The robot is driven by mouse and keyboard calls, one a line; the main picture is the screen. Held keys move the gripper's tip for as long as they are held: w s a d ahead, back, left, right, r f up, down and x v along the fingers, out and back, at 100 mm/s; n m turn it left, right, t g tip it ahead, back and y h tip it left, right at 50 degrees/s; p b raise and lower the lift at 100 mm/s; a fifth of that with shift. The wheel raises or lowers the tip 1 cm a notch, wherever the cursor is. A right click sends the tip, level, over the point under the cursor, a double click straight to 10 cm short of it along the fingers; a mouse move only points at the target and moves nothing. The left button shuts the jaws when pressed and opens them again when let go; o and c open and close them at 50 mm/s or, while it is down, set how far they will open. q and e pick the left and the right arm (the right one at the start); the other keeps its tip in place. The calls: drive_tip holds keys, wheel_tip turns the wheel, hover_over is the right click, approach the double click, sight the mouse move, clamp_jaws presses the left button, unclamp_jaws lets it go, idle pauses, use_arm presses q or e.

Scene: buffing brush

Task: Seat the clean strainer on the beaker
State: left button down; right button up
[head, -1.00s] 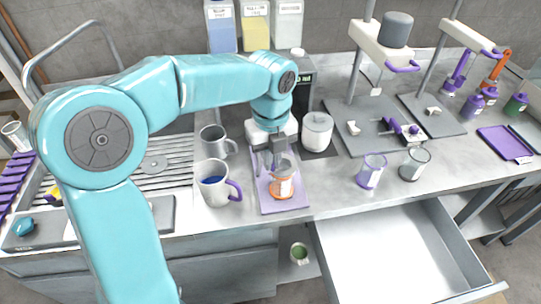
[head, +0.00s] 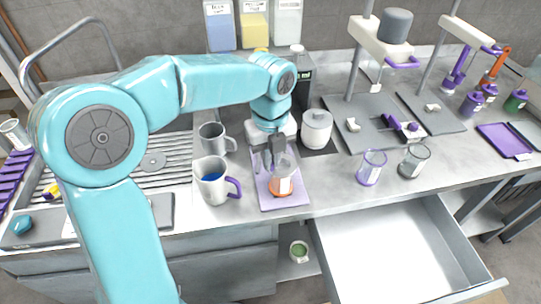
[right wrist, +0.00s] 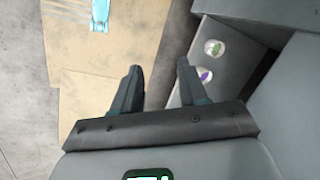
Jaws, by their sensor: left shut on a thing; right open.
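A clear beaker (head: 284,176) with an orange base and a white label stands on a lilac tray (head: 287,205) in the head view. My left gripper (head: 272,158) points down at its upper left side and appears shut on it; the fingers partly hide the contact. A clear beaker with purple markings (head: 371,168) and a clear grey-rimmed beaker (head: 414,161) stand on the bench to the right. I cannot make out a strainer for certain. My right gripper (right wrist: 158,85) is open and empty in the right wrist view, above tan boards on the floor.
An open drawer (head: 400,250) juts out below the bench front. Press stands occupy the back right.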

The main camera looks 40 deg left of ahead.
use_arm(q)
drive_tip(key=c, duration=1.5)
unclamp_jaws()
drive_tip(key=shift+f, duration=0.1)
wheel_tip(320, 180, up, 11)
drive_tip(key=p, duration=1)
drive_tip(key=shift+w, duration=0.1)
